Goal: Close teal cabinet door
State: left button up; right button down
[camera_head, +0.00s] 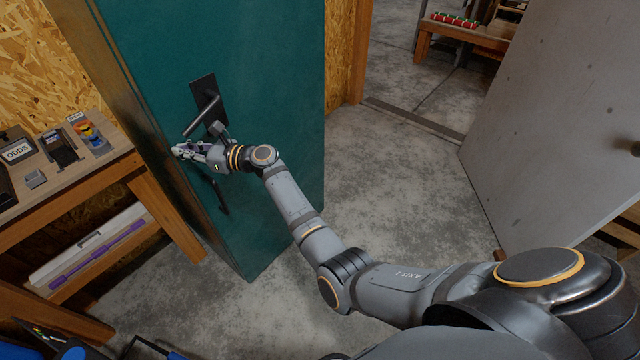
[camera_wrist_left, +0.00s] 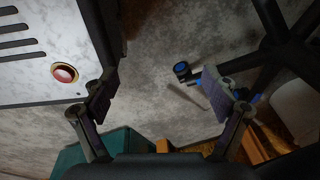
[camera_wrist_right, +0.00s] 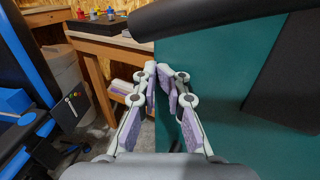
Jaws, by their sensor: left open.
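The teal cabinet door (camera_head: 265,100) stands upright as a tall panel in the head view. It has a black plate with a lever handle (camera_head: 203,115) and a second dark pull (camera_head: 220,197) lower down. My right gripper (camera_head: 182,151) is just below and left of the lever, by the panel's left edge. In the right wrist view the teal panel (camera_wrist_right: 215,65) fills the right half. There my right gripper's (camera_wrist_right: 161,88) fingertips are close together with a thin gap; contact with the panel is unclear. My left gripper (camera_wrist_left: 167,97) is open and empty in the left wrist view, above the floor.
A wooden bench (camera_head: 120,160) with small boxes stands left of the teal door. A white and purple case (camera_head: 95,245) lies on its lower shelf. A grey door (camera_head: 560,120) stands at the right. Concrete floor (camera_head: 400,180) lies open between.

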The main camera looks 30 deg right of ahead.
jog(key=shift+w+a+r, duration=0.1)
jog(key=shift+a+r, duration=0.15)
jog(key=shift+r, duration=0.35)
jog(key=f+v, duration=0.1)
jog(key=v, duration=1.1)
jog(key=shift+d, duration=0.35)
